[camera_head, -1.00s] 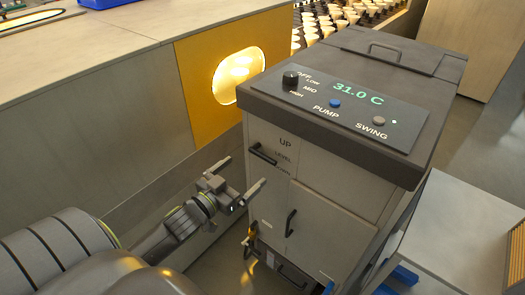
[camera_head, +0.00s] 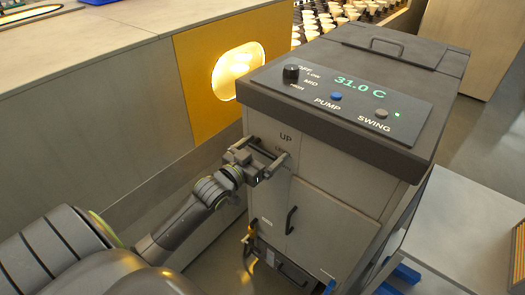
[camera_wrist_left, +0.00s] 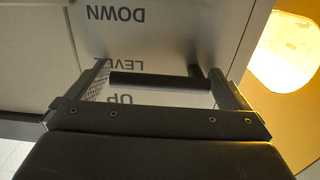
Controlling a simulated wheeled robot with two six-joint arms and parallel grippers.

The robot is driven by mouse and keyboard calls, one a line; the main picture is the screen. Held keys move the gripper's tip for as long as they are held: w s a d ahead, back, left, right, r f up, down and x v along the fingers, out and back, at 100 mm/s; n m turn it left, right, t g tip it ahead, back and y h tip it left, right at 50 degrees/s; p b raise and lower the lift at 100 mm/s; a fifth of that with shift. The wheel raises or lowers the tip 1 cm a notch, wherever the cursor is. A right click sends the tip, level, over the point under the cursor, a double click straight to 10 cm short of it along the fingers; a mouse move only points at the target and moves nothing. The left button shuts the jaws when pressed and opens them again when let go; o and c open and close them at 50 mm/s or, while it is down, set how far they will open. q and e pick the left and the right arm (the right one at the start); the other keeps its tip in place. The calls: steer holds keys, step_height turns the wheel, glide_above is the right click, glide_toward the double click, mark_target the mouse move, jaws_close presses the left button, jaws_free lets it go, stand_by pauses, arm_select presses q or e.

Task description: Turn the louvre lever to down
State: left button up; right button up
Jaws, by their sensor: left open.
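The louvre lever (camera_wrist_left: 160,81) is a dark bar, lying level across the grey cabinet front. In the left wrist view it spans the space between my left gripper's fingers, beside the upside-down labels UP, LEVEL and DOWN. My left gripper (camera_head: 265,152) is open, with one finger towards each end of the bar; it also shows in the wrist view (camera_wrist_left: 160,75). I cannot tell whether a finger touches the bar. In the head view the gripper covers most of the lever and the lower labels. My right gripper is out of view.
The cabinet top has a black knob (camera_head: 291,74), a blue PUMP button (camera_head: 336,96), a SWING button (camera_head: 381,113) and a 31.0 C display (camera_head: 360,88). Its overhanging lid edge is just above my gripper. A yellow panel with a lit window (camera_head: 238,74) stands left. Door handles are below.

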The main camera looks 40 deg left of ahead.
arm_select(q)
steer(key=c, duration=1.2)
steer(key=shift+f+m+b, duration=0.35)
steer(key=shift+m+b, duration=0.2)
steer(key=shift+m, duration=0.2)
steer(key=shift+f+m+b, duration=0.3)
steer(key=shift+m+b, duration=0.25)
steer(key=shift+m, duration=0.2)
steer(key=shift+c, duration=0.2)
steer(key=m, duration=0.1)
steer(key=m+b, duration=0.1)
steer(key=f+m+b, duration=0.1)
steer(key=shift+a+m, duration=0.3)
steer(key=shift+a+f+m+b, duration=0.2)
steer(key=shift+m+b, duration=0.25)
steer(key=shift+m, duration=0.35)
steer(key=o, duration=1.2)
steer(key=shift+d, duration=0.1)
steer(key=shift+o, duration=0.2)
steer(key=shift+s, duration=0.1)
